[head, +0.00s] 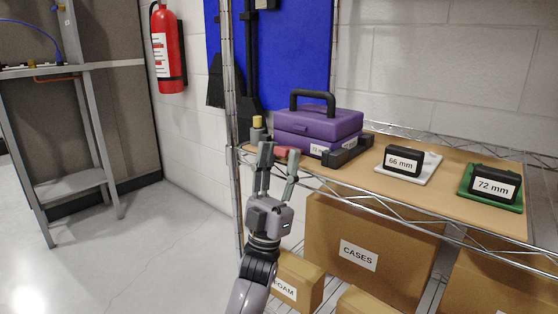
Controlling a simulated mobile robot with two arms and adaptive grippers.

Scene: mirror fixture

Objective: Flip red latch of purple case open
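The purple case (318,122) stands closed on the upper shelf, with a black carrying handle on top and a white label on its front. The red latch (282,151) shows at the left of the case's front, partly hidden by my gripper's fingers. My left gripper (280,154) points up in front of the shelf edge, fingers apart, with red showing between and behind the fingertips. I cannot tell whether a finger touches the latch. My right gripper is not in view.
A black block (347,151) sits against the case's front right. Black pieces labelled 66 mm (403,161) and 72 mm (494,188) rest on trays to the right. A yellow-topped item (257,128) stands left of the case. Cardboard boxes (330,225) fill the lower shelf.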

